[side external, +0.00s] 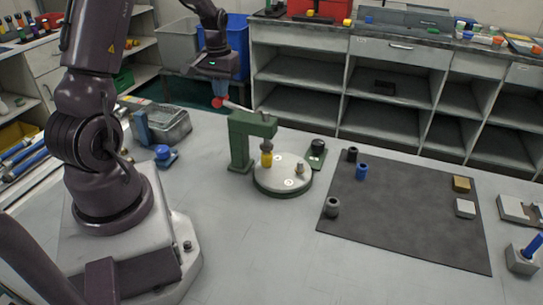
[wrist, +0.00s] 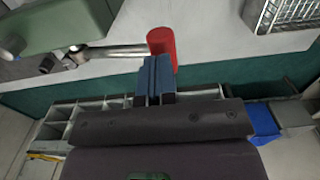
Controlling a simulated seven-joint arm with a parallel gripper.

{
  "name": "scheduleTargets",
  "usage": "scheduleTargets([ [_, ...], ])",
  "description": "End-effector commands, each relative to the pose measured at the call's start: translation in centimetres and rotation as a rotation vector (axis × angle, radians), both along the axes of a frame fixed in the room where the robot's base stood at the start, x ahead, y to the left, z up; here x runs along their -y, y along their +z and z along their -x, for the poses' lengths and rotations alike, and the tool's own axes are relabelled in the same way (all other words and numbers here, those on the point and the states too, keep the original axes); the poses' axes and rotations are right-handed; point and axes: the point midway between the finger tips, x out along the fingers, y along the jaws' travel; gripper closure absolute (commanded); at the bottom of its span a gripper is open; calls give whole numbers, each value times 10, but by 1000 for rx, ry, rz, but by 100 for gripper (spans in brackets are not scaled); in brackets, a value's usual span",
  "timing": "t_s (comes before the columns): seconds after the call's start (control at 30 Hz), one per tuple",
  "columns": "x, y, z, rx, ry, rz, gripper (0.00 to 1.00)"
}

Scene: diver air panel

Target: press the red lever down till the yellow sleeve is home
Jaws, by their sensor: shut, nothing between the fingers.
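The green press (side external: 240,148) stands on the bench in the side view. Its silver lever (side external: 238,107) slopes up to the left and ends in a red knob (side external: 217,102). The red knob (wrist: 162,43) and silver lever (wrist: 105,52) also show in the wrist view. My gripper (side external: 220,94) is shut and empty, its blue fingertips (wrist: 155,62) right at the knob; I cannot tell whether they touch it. The yellow sleeve (side external: 267,159) stands below the press arm, over the round pale turntable (side external: 283,183). Its lower end's seating is too small to judge.
A grey mat (side external: 400,215) with blue, dark and tan parts lies to the right. A black-knobbed green piece (side external: 317,152) sits beside the turntable. A wire basket (side external: 165,128) and a blue-knobbed block (side external: 164,156) lie left of the press. The front bench is clear.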

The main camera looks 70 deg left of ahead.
Motion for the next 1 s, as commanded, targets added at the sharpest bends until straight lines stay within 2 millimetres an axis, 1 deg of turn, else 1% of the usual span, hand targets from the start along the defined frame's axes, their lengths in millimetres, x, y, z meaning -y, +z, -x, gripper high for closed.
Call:
scheduleTargets([
  [1.0,0,61,0,1,0,-2,100],
])
